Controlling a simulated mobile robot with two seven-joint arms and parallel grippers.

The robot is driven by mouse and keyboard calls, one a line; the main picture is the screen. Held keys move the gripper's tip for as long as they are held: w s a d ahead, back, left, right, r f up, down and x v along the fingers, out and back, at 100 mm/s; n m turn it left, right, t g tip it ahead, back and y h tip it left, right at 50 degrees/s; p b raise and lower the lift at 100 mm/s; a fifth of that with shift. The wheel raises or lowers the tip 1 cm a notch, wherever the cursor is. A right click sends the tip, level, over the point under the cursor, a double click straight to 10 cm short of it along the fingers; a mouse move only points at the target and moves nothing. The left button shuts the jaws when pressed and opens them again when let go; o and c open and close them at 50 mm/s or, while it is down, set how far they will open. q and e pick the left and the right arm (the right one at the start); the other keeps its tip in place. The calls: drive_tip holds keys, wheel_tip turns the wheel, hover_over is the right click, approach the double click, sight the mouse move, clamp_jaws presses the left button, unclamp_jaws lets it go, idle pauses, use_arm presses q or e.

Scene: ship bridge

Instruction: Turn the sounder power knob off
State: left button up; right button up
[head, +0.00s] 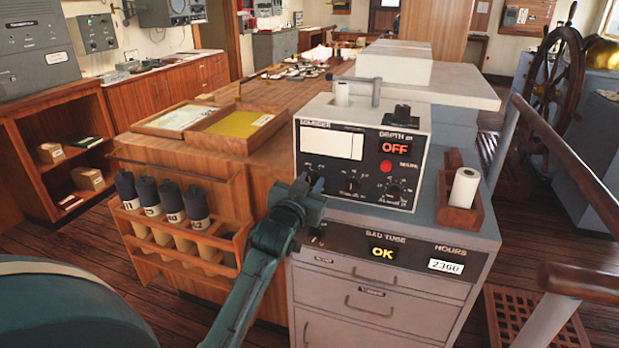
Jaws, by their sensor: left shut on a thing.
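The sounder (425,155) is a light grey box with a black front panel, standing on a grey cabinet. Its DEPTH display (394,147) reads OFF in red. My left gripper (312,183) reaches up from below to the lower left of the panel. It is shut on a small dark knob there, mostly hidden by the fingers; its label and pointer cannot be read. Two more black knobs, a middle one (351,185) and a right one (393,192), sit to the right, with a red button (385,166) above them. My right gripper is not in view.
A paper roll (464,187) stands in a wooden holder to the right. A wooden rack (180,240) of dark-capped tubes hangs left of my arm. A wooden rail crosses at right.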

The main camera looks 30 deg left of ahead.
use_arm(q)
drive_tip(key=shift+n+p, duration=0.4)
drive_tip(key=shift+n, duration=0.5)
drive_tip(key=o, duration=1)
drive_tip(key=b+v, duration=0.1)
drive_tip(key=v, duration=1.2)
drive_tip(key=shift+d, duration=0.1)
